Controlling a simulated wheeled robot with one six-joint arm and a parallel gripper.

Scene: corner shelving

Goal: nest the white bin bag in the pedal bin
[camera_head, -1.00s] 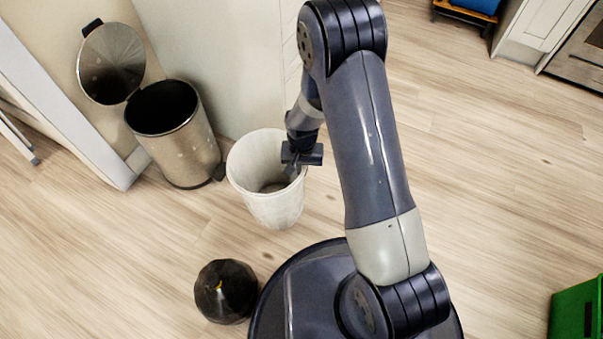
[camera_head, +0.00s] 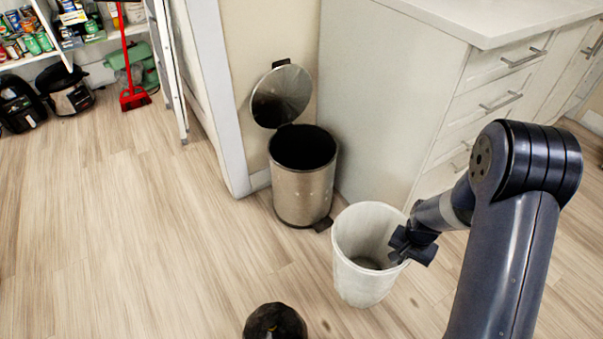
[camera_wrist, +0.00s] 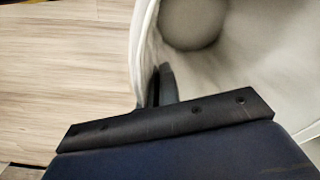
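The white bin bag (camera_head: 350,262) is an open, tapered, bucket-like liner, upright in front and to the right of the pedal bin. My gripper (camera_head: 402,252) is at its right rim. In the wrist view my gripper (camera_wrist: 160,86) has its dark fingers close together at the rim of the white bin bag (camera_wrist: 250,70), pinching its wall. I cannot tell whether the bag's base touches the floor. The pedal bin (camera_head: 300,197) is a brushed metal cylinder with a dark, empty-looking opening. Its round lid (camera_head: 281,96) stands open at the back.
A black faceted bag (camera_head: 275,322) lies on the floor at the bottom edge. A white drawer cabinet (camera_head: 400,90) stands right behind the pedal bin, and a wall corner (camera_head: 225,100) is at its left. The floor at left is clear up to the shelving.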

